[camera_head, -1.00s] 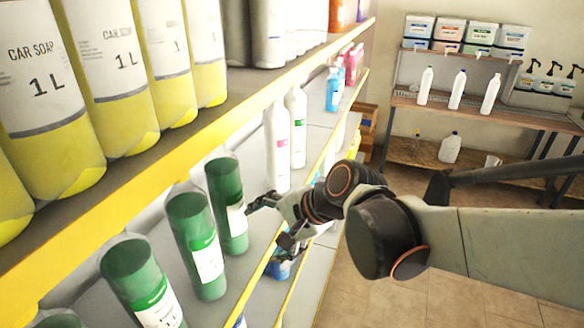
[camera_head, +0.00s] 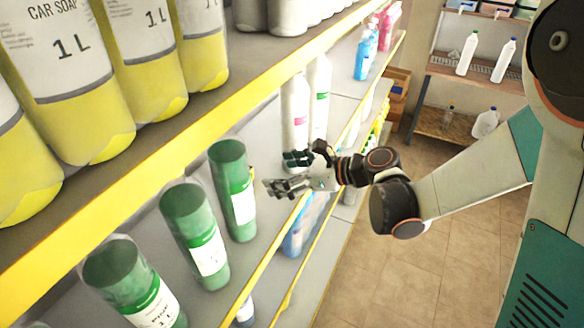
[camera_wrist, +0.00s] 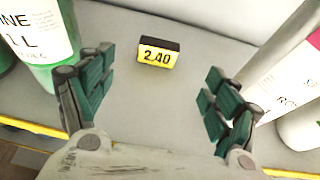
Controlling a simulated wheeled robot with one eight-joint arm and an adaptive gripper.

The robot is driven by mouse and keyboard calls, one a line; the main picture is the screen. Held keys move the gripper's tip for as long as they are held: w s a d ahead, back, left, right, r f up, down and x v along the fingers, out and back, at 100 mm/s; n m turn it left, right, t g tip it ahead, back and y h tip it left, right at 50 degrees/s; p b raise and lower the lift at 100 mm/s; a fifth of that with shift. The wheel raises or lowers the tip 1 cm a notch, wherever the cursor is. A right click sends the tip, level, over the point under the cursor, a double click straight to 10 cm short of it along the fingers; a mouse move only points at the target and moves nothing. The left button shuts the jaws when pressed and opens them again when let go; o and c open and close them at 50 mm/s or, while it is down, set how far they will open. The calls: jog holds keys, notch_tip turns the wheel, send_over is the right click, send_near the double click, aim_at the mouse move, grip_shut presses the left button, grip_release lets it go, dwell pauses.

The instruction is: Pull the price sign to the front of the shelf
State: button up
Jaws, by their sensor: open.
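The price sign (camera_wrist: 158,52) is a small yellow and black block marked 2.40. It stands on the grey shelf (camera_wrist: 200,25) in the wrist view, set back from the yellow front edge. My gripper (camera_wrist: 158,95) is open, its two green-padded fingers apart. The sign lies beyond the fingertips, roughly midway between them and touching neither. In the head view my gripper (camera_head: 280,172) is over the middle shelf, between the green bottles and the white bottles.
A green bottle (camera_head: 233,190) stands left of my gripper and a white bottle (camera_head: 295,115) stands behind it. The wrist view shows bottles close on both sides. The upper shelf with yellow car soap bottles (camera_head: 92,85) overhangs. Floor at the right is open.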

jog(key=b+x, duration=0.3)
jog(key=x, duration=1)
jog(key=c, duration=1.7)
jog(key=shift+f+b, duration=0.1)
jog(key=shift+b, duration=0.45)
jog(key=shift+b, duration=0.45)
